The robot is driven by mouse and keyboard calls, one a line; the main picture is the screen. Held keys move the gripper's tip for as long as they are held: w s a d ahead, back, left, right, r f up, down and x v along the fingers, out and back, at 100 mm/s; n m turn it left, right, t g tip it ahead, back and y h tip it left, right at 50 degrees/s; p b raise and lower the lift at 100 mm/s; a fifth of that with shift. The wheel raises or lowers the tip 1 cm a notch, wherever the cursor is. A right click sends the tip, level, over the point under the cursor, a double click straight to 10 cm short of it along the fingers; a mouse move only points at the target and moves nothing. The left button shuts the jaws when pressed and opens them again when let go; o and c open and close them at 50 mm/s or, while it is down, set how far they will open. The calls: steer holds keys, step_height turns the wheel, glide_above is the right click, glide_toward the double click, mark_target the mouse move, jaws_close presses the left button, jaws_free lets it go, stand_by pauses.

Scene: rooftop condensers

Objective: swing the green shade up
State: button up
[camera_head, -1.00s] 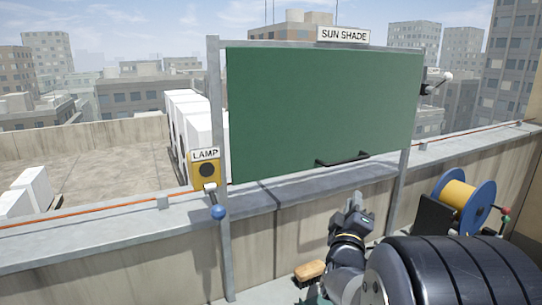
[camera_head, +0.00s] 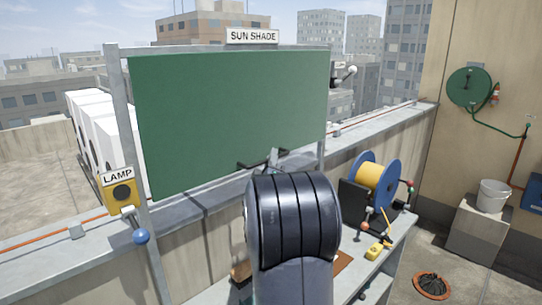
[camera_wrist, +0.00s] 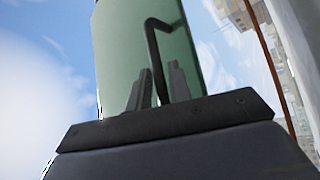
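The green shade (camera_head: 230,110) hangs down, nearly upright, in its grey frame under the SUN SHADE sign (camera_head: 252,36). Its dark handle (camera_head: 246,165) is at the lower edge, partly hidden by my arm. My gripper (camera_head: 273,156) is at the handle's right part, small and mostly behind my arm in the head view. In the wrist view my gripper (camera_wrist: 161,80) is open, its two fingers apart. The dark bent handle (camera_wrist: 153,50) runs down between the fingers, in front of the green shade (camera_wrist: 125,50). I cannot tell whether the fingers touch it.
A yellow LAMP box (camera_head: 121,193) with a blue-knobbed lever (camera_head: 140,236) is at the left post. A cable reel (camera_head: 375,183) stands on the bench (camera_head: 385,250) at right. A bucket (camera_head: 493,195) and wall hose reel (camera_head: 469,87) are farther right. The parapet (camera_head: 190,212) runs below the shade.

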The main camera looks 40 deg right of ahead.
steer(key=shift+w+d, duration=0.15)
jaws_close()
stand_by(0.4)
